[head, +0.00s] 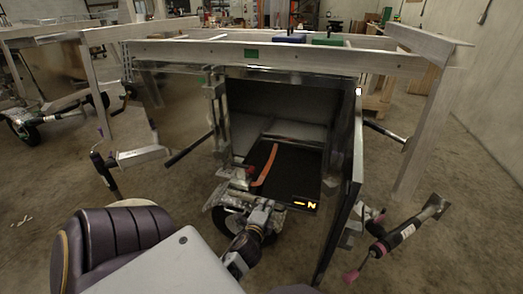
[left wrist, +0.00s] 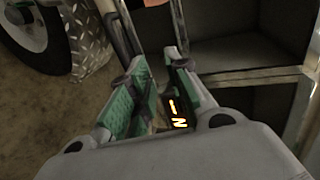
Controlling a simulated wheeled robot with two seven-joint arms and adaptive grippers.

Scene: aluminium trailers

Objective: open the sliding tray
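The sliding tray (head: 291,164) is a black flat tray low inside an open metal compartment. An orange strap (head: 266,165) lies along its left part. Lit yellow marks show at its front right corner, and they also show between my fingers in the left wrist view. How far the tray sticks out is hard to tell. My left gripper (head: 262,212) is at the tray's front left, close to its front edge. In the left wrist view its green-padded fingers (left wrist: 154,76) stand apart; I see nothing clamped between them. Contact with the tray cannot be told. My right gripper is out of view.
The compartment door (head: 344,195) stands open at the right. A wheel with a diamond-plate fender (left wrist: 90,40) is left of my gripper. The trailer's upper rail (head: 280,58) crosses above the compartment. A pink-ended rod (head: 398,237) sticks out at the right.

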